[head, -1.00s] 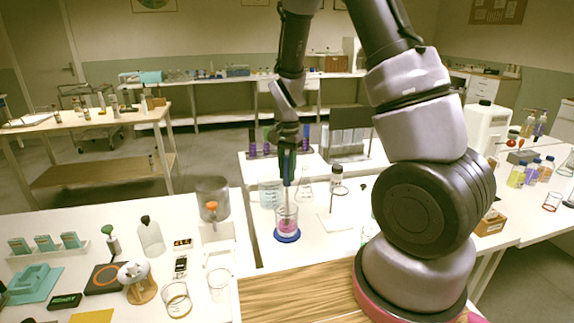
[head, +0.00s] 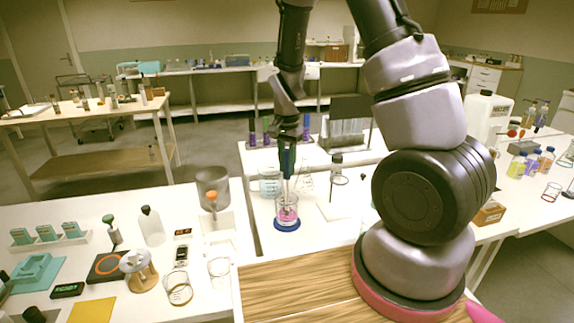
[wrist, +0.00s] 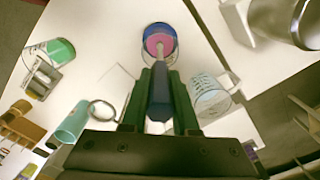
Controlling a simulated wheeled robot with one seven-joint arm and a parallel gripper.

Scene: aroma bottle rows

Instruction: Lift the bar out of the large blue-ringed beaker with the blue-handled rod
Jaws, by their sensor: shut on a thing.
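The large blue-ringed beaker (head: 288,212) stands on the white bench with pink liquid in it and a blue ring at its foot. In the wrist view the beaker (wrist: 158,38) is at top centre. My gripper (head: 288,142) is above it, shut on the blue handle of the rod (wrist: 160,92). The blue-handled rod (head: 287,161) points down, and its thin shaft reaches into the beaker. The bar cannot be made out, and the rod's tip is not clear in the liquid.
A beaker of pale blue liquid (head: 269,183) stands behind and left of the ringed beaker. A ring stand (head: 337,180) is to its right, and a grey container (head: 212,184) to its left. A wooden board (head: 300,290) lies in front.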

